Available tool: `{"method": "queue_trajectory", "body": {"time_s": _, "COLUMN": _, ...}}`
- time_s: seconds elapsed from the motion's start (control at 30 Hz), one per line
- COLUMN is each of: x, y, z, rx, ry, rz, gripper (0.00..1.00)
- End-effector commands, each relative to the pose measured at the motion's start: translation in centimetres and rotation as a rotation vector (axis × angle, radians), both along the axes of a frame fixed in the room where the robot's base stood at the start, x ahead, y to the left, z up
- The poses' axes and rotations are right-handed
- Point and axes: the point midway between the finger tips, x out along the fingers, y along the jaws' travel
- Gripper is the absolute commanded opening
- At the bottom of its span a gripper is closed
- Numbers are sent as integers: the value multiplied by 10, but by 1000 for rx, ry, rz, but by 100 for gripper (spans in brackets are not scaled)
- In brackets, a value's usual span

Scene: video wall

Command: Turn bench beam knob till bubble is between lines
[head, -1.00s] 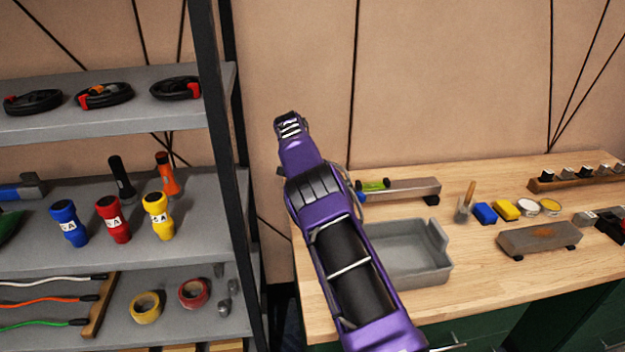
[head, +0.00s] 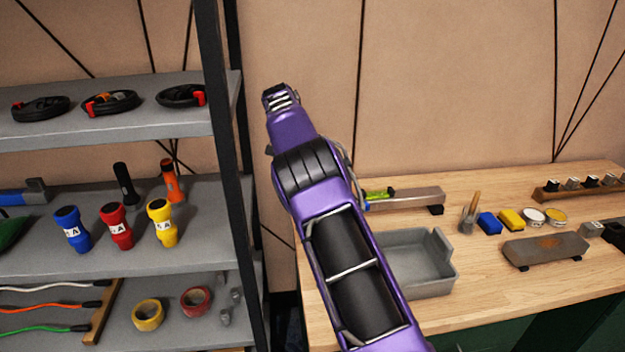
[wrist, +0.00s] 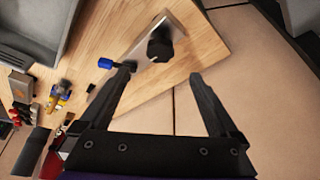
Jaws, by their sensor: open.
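The bench beam (head: 412,197) is a grey metal bar at the back left of the wooden bench, with a yellow-green vial (head: 378,194) on its left part. The bubble is too small to make out. A small blue piece shows at the beam's left end, partly behind my arm. In the wrist view, the metal beam (wrist: 143,53) carries a black round piece (wrist: 160,44), and a blue knob-like piece (wrist: 117,65) lies beside the left fingertip. My gripper (wrist: 160,76) is open and empty, its fingers apart. In the head view, my arm hides the fingers.
A grey tray (head: 447,272) stands in front of the beam. A brush cup, blue and yellow blocks, tins and a grey stone block (head: 545,250) lie to the right. A shelf (head: 130,125) with flashlights, tape and cables stands left, its dark post near my arm.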

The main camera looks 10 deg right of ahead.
Motion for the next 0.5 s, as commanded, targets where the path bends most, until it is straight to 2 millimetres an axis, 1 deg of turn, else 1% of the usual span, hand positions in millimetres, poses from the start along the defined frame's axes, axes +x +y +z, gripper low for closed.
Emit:
{"method": "queue_trajectory", "body": {"time_s": 0.03, "x": -3, "y": 5, "z": 13, "rx": 1, "ry": -2, "rz": 2, "gripper": 96}}
{"method": "queue_trajectory", "body": {"time_s": 0.1, "x": -6, "y": 9, "z": 26, "rx": 1, "ry": -2, "rz": 2, "gripper": 96}}
{"method": "queue_trajectory", "body": {"time_s": 0.2, "x": -11, "y": 14, "z": 41, "rx": 1, "ry": -1, "rz": 1, "gripper": 96}}
{"method": "queue_trajectory", "body": {"time_s": 0.33, "x": -14, "y": 18, "z": 54, "rx": 0, "ry": 0, "rz": 0, "gripper": 96}}
{"method": "queue_trajectory", "body": {"time_s": 0.5, "x": -16, "y": 20, "z": 59, "rx": -1, "ry": 1, "rz": 0, "gripper": 96}}
